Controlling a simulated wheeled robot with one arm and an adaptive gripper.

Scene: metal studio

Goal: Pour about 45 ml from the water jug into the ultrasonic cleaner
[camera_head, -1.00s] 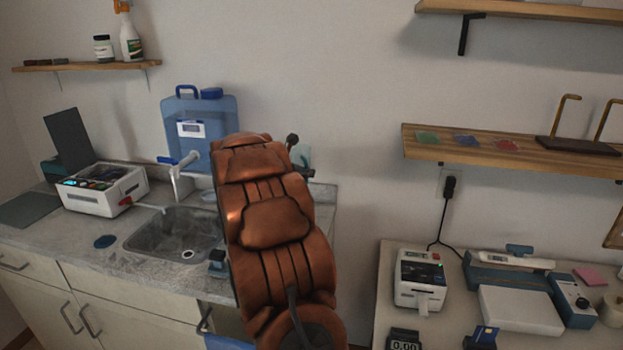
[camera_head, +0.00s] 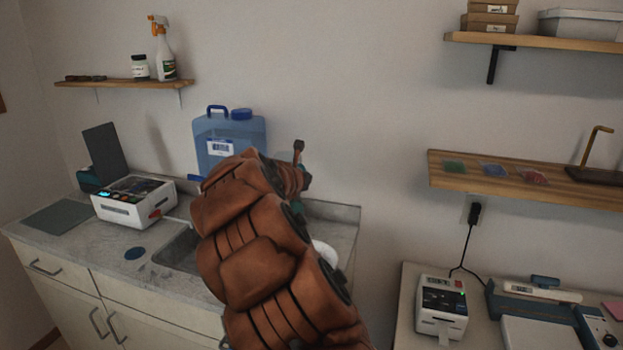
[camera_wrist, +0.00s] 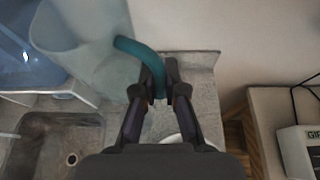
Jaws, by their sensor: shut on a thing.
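The water jug (camera_wrist: 82,28) is a pale translucent vessel with a teal handle (camera_wrist: 140,52), at the upper left of the wrist view. My gripper (camera_wrist: 160,88) is shut on that handle, and the jug is held above the counter beside the sink. Its contents cannot be made out. In the head view my arm hides nearly all of the jug and gripper. The ultrasonic cleaner (camera_head: 133,210) is a white box with dark, lit controls and a red part at its right front corner. It stands on the counter left of the sink, apart from my arm.
A blue water container (camera_head: 228,135) stands behind the sink (camera_head: 178,250). A dark panel (camera_head: 104,150) rises behind the cleaner. A shelf (camera_head: 125,84) hangs above; another bench holds devices at right.

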